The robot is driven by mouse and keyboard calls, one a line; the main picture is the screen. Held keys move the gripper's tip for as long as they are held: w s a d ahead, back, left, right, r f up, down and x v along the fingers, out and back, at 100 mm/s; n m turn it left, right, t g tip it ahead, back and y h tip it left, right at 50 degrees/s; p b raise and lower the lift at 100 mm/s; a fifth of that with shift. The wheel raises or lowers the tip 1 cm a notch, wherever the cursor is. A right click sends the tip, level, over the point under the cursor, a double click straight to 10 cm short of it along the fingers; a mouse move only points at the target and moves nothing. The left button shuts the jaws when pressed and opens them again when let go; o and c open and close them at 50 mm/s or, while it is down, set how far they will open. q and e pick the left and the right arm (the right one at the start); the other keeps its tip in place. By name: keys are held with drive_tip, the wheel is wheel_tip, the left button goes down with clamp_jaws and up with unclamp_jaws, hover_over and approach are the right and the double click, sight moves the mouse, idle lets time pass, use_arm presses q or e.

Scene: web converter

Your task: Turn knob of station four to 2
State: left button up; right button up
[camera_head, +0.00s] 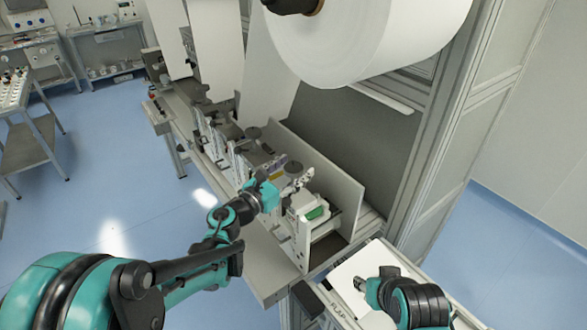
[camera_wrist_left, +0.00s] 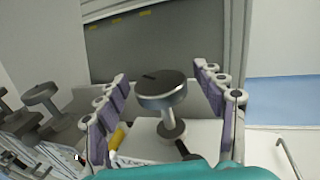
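A round dark-topped knob (camera_wrist_left: 165,90) on a metal stem stands between the fingers of my left gripper (camera_wrist_left: 167,100) in the left wrist view, with gaps on both sides. A dark line marks its top; no numbers are readable. In the head view, my left gripper (camera_head: 283,186) reaches over the row of stations, beside a dark round knob (camera_head: 294,167). Another knob (camera_head: 252,132) stands farther along the row. I cannot read which station is number four. My right arm's end (camera_head: 380,287) shows at the lower right, over a white panel; its fingers are unclear.
A large white roll (camera_head: 365,35) hangs above the stations. A grey upright plate (camera_head: 320,165) borders the row behind the knobs. A box with a green part (camera_head: 315,213) sits just right of my left gripper. More knobs (camera_wrist_left: 40,94) stand at the left in the wrist view.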

use_arm(q)
drive_tip(key=v, duration=1.2)
